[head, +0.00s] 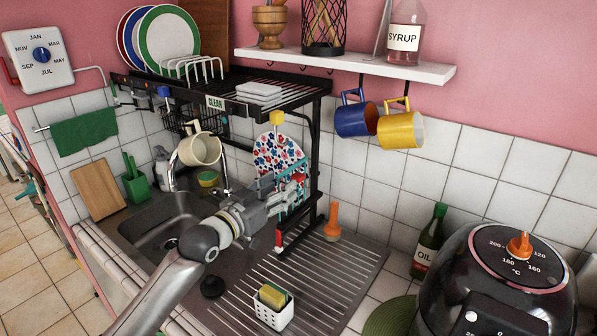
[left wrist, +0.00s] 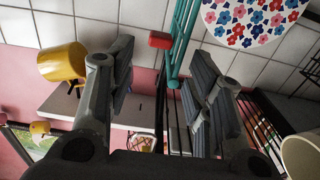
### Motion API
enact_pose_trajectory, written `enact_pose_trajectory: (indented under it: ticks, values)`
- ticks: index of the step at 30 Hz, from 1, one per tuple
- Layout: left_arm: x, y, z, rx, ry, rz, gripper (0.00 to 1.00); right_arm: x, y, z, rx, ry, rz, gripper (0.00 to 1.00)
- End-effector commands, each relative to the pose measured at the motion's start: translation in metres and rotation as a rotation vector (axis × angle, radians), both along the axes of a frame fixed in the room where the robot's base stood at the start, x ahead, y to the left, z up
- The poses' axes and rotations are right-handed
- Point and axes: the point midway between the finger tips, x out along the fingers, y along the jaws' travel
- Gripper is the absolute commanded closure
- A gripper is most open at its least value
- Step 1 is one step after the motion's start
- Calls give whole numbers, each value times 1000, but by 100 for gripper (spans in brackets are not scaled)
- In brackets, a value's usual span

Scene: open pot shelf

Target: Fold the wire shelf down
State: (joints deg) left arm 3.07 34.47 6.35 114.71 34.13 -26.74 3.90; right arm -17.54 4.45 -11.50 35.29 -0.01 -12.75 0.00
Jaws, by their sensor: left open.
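The wire shelf appears to be the teal wire frame (head: 266,184) with a red tip, beside the black rack's right-hand posts. It seems to stand upright in front of the floral plate (head: 280,155), and my gripper hides much of it in the head view. In the left wrist view its teal bars (left wrist: 183,40) and red tip (left wrist: 159,40) show between and beyond the fingers. My left gripper (head: 298,188) is open, close to the frame; its fingers (left wrist: 165,78) lie either side of it in that view. I cannot tell whether they touch. My right gripper is out of view.
The black rack (head: 295,98) spans the sink (head: 150,232) and holds plates above. A cream mug (head: 199,150) hangs left of my gripper. Blue (head: 355,118) and yellow (head: 402,130) mugs hang to the right. A white sponge caddy (head: 273,312) stands on the ribbed drainboard (head: 335,270).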

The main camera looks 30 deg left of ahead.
Motion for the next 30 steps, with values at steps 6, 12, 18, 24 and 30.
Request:
enact_pose_trajectory:
  ticks: [6, 12, 18, 24, 30]
  values:
    - [42, -5, 4, -2, -2, 1, 53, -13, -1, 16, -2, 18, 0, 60]
    - [67, -9, 2, -1, -1, 0, 53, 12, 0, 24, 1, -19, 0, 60]
    - [77, -11, 1, 0, 1, -1, 53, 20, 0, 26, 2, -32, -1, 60]
    - [78, -11, 0, 1, 0, 0, 53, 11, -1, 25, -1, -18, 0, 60]
    - [78, -11, 0, 1, 0, 0, 68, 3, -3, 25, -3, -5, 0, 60]
